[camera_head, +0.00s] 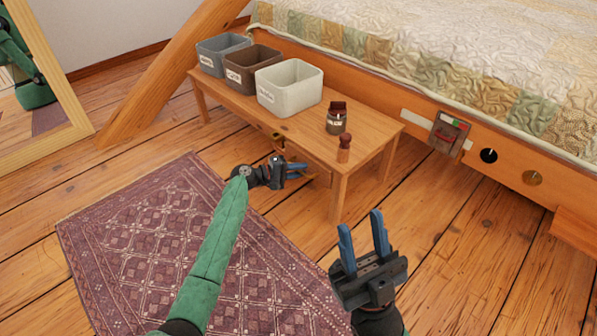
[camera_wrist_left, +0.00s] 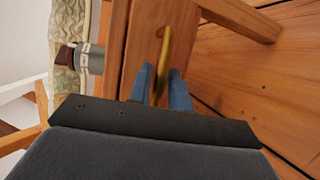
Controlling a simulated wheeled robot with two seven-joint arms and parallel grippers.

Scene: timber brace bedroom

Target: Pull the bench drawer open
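The low wooden bench (camera_head: 372,130) stands along the bed. Its drawer front, under the top, is mostly hidden by my left gripper in the head view. The left wrist view shows the wooden drawer front (camera_wrist_left: 141,40) with a curved brass handle (camera_wrist_left: 165,48). My left gripper (camera_head: 300,171) is at the front of the bench. Its blue fingers (camera_wrist_left: 162,82) are apart, one on each side of the handle's near end, with gaps visible. I cannot tell whether the drawer stands slightly out. My right gripper (camera_head: 362,232) is open and empty over the floor, right of the bench.
Grey (camera_head: 222,56), brown (camera_head: 252,70) and white (camera_head: 290,88) bins stand on the bench top. A patterned rug (camera_head: 170,235) lies in front. The floor at right is clear.

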